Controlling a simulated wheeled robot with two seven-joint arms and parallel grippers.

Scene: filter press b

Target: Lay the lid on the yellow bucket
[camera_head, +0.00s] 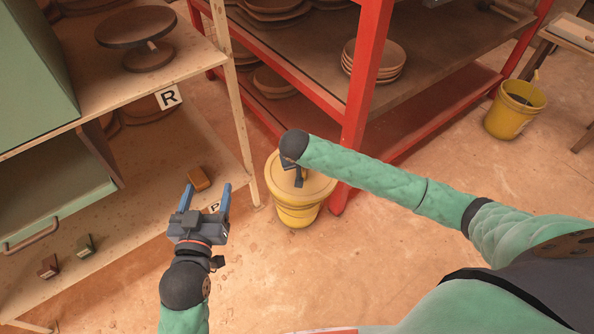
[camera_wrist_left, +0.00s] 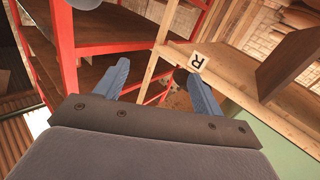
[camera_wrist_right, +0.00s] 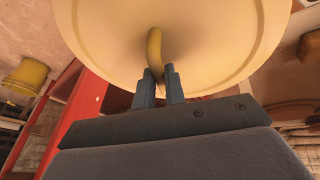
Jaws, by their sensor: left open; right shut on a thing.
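The yellow bucket (camera_head: 297,214) stands on the floor between the wooden shelf and the red rack. The pale yellow lid (camera_head: 318,187) is over the bucket's mouth and covers it; I cannot tell if it rests fully on the rim. My right gripper (camera_head: 298,182) is over the lid, partly hidden by its own wrist. In the right wrist view the right gripper (camera_wrist_right: 160,80) is shut on the lid's curved handle (camera_wrist_right: 154,50), with the lid (camera_wrist_right: 215,45) filling the upper view. My left gripper (camera_head: 209,190) is open and empty, left of the bucket.
A second yellow bucket (camera_head: 514,108), open, stands at the back right. The red rack (camera_head: 356,110) rises right behind the lidded bucket. The wooden shelf (camera_head: 236,120) with an orange-brown block (camera_head: 199,179) is at the left. The floor in front is clear.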

